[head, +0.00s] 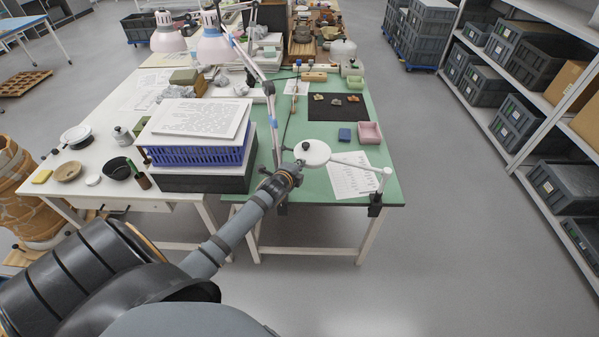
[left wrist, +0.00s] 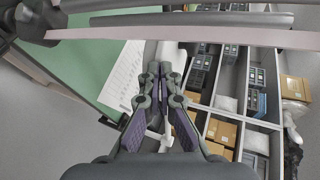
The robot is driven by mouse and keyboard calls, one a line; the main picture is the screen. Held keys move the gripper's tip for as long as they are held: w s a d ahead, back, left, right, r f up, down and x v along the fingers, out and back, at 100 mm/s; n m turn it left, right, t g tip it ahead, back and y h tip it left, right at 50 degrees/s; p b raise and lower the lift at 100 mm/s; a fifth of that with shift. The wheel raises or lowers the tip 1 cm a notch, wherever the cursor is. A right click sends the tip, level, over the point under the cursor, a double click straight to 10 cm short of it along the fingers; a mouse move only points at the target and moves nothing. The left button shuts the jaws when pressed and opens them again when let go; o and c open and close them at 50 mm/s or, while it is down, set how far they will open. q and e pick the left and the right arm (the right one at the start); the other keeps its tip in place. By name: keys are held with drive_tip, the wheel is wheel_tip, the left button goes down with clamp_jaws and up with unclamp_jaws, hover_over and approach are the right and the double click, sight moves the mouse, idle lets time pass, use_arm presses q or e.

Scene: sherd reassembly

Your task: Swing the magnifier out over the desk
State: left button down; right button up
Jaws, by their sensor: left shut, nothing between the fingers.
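The magnifier has a round white head (head: 313,152) at the front of the green desk top (head: 385,145). Its thin white arm (head: 350,163) runs right to a post and a dark clamp (head: 376,203) at the desk's front right corner. My left gripper (head: 295,168) is just left of and in front of the magnifier head. I cannot tell whether they touch. In the left wrist view its fingers (left wrist: 155,75) are together with nothing visible between them. A white part shows behind the fingertips, partly hidden. My right gripper is not in view.
A printed sheet (head: 347,178) lies under the magnifier arm. A blue crate (head: 200,145) stands left. Shelves (head: 520,100) stand right across open floor.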

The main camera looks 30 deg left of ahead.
sight(303, 153)
use_arm(q)
drive_tip(key=w, duration=0.1)
drive_tip(key=w+a, duration=0.1)
drive_tip(key=w, duration=0.1)
drive_tip(key=w+a+b, duration=0.1)
drive_tip(key=shift+w+a+f, duration=0.1)
drive_tip(key=shift+w, duration=0.2)
drive_tip(key=shift+s, duration=0.15)
